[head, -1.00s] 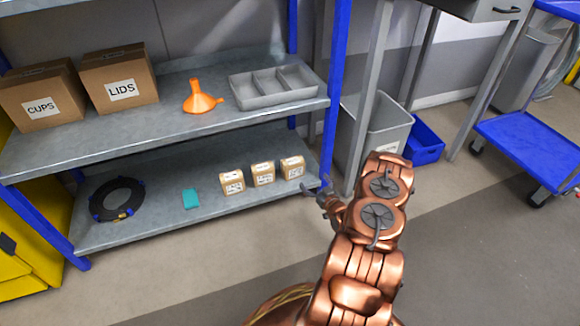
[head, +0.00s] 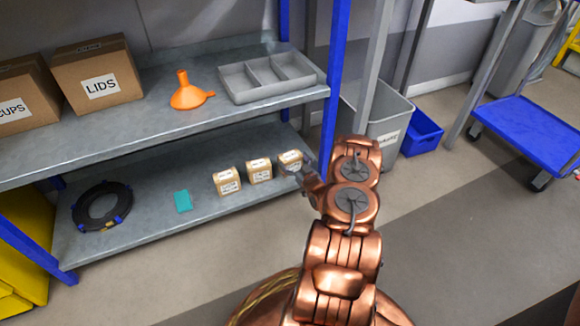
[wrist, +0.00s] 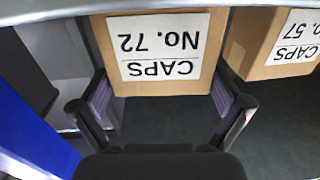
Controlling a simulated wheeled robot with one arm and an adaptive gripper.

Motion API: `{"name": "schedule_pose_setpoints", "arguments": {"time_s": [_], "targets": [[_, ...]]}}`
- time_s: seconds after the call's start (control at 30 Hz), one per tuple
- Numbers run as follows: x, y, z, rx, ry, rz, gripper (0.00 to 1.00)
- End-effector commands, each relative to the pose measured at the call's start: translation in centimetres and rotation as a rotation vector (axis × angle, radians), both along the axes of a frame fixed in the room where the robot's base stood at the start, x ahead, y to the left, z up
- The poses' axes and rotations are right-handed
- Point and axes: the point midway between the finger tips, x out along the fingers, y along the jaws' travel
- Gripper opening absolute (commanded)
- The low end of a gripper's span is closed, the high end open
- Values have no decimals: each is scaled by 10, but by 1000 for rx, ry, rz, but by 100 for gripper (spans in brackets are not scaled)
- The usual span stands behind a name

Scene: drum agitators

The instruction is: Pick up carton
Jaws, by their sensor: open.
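Three small tan cartons with white labels stand in a row on the lower shelf. They are the left carton (head: 227,181), the middle carton (head: 259,171) and the right carton (head: 290,157). My gripper (head: 296,171) is at the right carton and hides part of it. In the wrist view a carton labelled "CAPS No. 72" (wrist: 160,84) appears upside down, directly ahead of my open gripper (wrist: 161,82). The fingertips lie near its two sides; I cannot tell whether they touch. A carton labelled "No. 57" (wrist: 270,45) stands to its right there.
The lower shelf (head: 140,222) also holds a black coil (head: 78,213) and a teal block (head: 183,201). The upper shelf (head: 150,135) hangs above the cartons. A blue post (head: 333,95) and a grey bin (head: 388,120) stand at the right.

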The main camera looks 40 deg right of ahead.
Motion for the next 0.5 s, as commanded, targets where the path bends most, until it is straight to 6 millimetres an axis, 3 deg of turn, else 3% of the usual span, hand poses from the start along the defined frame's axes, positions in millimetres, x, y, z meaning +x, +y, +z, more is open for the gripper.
{"name": "schedule_pose_setpoints", "arguments": {"time_s": [0.2, 0.43, 0.5], "targets": [[20, -3, 0, -1, 0, 4, 100], [21, -3, 1, 0, 1, 4, 100], [21, -3, 1, 0, 1, 4, 94]]}}
